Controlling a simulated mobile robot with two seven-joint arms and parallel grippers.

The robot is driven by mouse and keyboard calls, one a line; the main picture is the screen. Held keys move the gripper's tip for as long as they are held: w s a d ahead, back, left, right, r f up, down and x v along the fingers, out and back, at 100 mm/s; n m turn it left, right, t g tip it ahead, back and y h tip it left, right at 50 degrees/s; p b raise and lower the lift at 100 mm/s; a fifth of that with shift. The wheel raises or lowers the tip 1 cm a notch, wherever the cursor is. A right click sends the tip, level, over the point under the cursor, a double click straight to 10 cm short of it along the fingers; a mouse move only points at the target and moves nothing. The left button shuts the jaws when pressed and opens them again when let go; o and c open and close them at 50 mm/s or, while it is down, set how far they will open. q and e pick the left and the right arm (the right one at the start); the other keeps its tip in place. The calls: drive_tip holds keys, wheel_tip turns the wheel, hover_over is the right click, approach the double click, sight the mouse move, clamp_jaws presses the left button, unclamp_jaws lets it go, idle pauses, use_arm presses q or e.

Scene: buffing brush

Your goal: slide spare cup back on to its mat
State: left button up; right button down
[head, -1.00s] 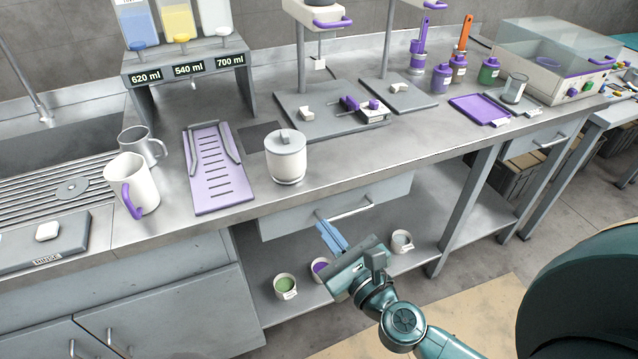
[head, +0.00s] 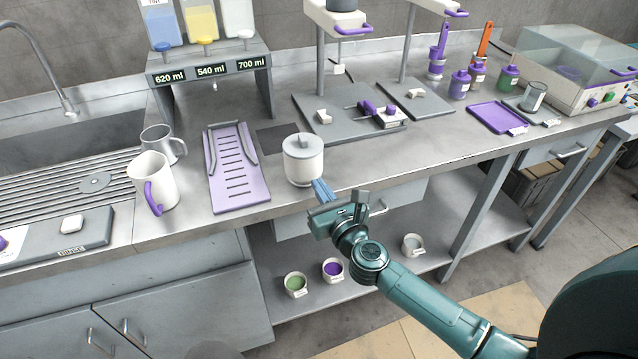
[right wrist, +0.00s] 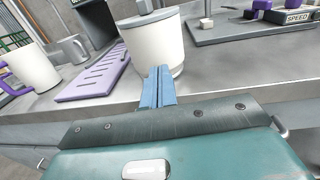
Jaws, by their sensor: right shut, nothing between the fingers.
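The white lidded cup (head: 303,167), which I take as the spare cup, stands upright near the front edge of the steel counter. A dark square mat (head: 276,138) lies flat behind it and to its left; most of the mat shows bare. My right gripper (head: 321,189) is shut and empty, its blue fingers pointing at the cup's lower front. In the right wrist view the fingertips (right wrist: 158,82) overlap the base of the cup (right wrist: 154,45); I cannot tell whether they touch it. My left gripper is not in view.
A purple slotted tray (head: 238,182) lies left of the cup, with a white jug (head: 155,180) and a grey mug (head: 162,146) beyond. Grey stands (head: 340,125) are behind right. A drawer front is below the counter edge. Small pots (head: 333,270) sit on the lower shelf.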

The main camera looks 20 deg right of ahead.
sight(313, 177)
drive_tip(key=shift+w+a, duration=0.1)
drive_tip(key=shift+w, duration=0.5)
drive_tip(key=shift+w+a, duration=0.2)
drive_tip(key=shift+w, duration=1.5)
